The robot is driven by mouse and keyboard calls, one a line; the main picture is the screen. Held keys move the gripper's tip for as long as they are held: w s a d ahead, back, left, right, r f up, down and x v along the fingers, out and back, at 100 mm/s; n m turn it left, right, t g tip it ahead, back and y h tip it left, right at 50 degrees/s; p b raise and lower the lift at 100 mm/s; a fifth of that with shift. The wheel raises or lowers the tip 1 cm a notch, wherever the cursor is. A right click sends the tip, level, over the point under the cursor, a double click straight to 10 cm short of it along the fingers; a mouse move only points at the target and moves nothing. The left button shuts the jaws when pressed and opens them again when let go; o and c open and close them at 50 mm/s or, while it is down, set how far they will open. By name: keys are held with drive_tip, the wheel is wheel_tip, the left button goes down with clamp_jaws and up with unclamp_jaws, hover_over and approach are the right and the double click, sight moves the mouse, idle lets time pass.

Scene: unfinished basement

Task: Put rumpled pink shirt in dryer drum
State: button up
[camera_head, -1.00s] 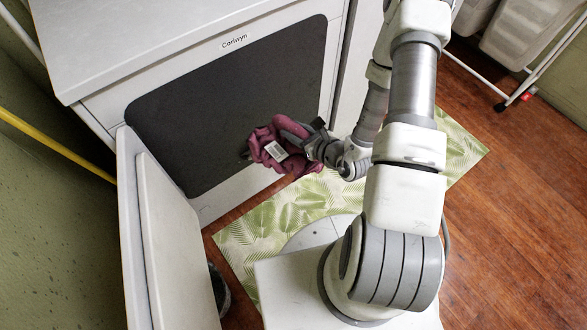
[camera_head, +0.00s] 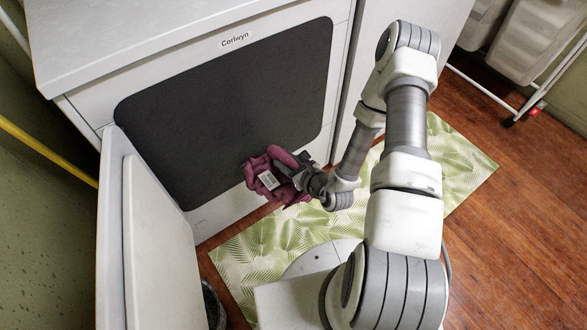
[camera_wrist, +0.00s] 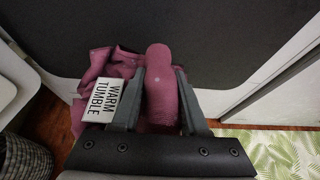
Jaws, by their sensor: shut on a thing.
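The rumpled pink shirt (camera_head: 258,180) is bunched up with a white tag. It also shows in the wrist view (camera_wrist: 120,66), where the tag reads "WARM TUMBLE". My gripper (camera_head: 296,172) is shut on the shirt; a thick fold stands between the two fingers in the wrist view (camera_wrist: 158,74). The shirt is held at the lower right part of the dryer's dark front opening (camera_head: 225,105). I cannot tell whether any of it is past the rim. The drum's inside is too dark to make out. The dryer (camera_head: 185,40) is white.
The open dryer door (camera_head: 160,245) stands at the left of the opening. A green leaf-print mat (camera_head: 460,165) lies on the wood floor. A dark basket (camera_wrist: 24,158) is at the lower left. A white rack (camera_head: 530,100) stands at the upper right.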

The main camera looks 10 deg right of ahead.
drive_tip(key=w+a+b, duration=0.1)
drive_tip(key=w+a, duration=0.4)
drive_tip(key=w, duration=0.8)
drive_tip(key=w+a+b, duration=0.1)
drive_tip(key=w+a, duration=0.5)
drive_tip(key=w, duration=0.7)
drive_tip(key=w+a+b, duration=0.1)
drive_tip(key=w+a, duration=0.4)
drive_tip(key=w, duration=0.9)
drive_tip(key=shift+a, duration=0.4)
drive_tip(key=o, duration=1.1)
drive_tip(key=shift+o, duration=0.2)
drive_tip(key=shift+r, duration=0.15)
